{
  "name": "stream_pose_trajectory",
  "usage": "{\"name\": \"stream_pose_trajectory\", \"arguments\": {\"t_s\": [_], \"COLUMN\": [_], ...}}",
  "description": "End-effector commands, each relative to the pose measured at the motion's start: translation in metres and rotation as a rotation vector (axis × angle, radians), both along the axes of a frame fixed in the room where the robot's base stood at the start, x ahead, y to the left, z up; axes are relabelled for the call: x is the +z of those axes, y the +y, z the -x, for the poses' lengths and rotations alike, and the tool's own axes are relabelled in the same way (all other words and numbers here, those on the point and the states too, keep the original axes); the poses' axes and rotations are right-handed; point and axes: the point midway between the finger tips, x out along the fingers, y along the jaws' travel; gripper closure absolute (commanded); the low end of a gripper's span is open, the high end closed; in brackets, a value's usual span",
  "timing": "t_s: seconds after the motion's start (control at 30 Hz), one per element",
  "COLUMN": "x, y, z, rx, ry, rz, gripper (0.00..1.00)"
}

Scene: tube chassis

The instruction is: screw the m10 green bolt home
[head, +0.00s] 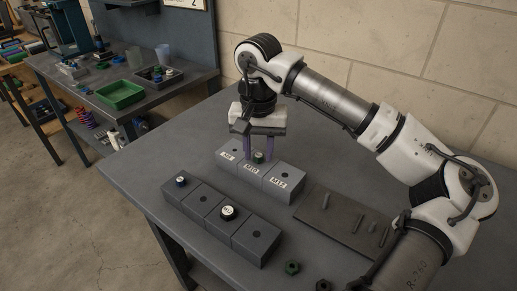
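The green bolt (258,157) stands in the middle, M10 block of a grey three-part row (285,172) marked M8, M10 and M12. Only its small head shows, with a pale top; how deep it sits cannot be told. My gripper (259,159) points down over this block. Its two purple-grey fingers stand on the left and right of the bolt head, and they look apart from it, with small gaps.
A dark plate (325,228) with several pins lies right. A dark hex piece (323,285) lies at the front. The table's left is clear.

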Motion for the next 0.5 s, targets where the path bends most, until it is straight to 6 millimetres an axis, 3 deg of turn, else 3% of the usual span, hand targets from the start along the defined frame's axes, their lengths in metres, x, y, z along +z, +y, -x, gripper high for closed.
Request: {"name": "stream_pose_trajectory", "arguments": {"t_s": [0.07, 0.3, 0.5], "x": [0.0, 0.0, -0.0009], "y": [0.0, 0.0, -0.0002], "z": [0.0, 0.0, 0.0], "rx": [-0.001, -0.003, -0.029], "ry": [0.0, 0.0, 0.0], "rz": [0.0, 0.0, 0.001], "gripper": [0.68, 0.99, 1.0]}}
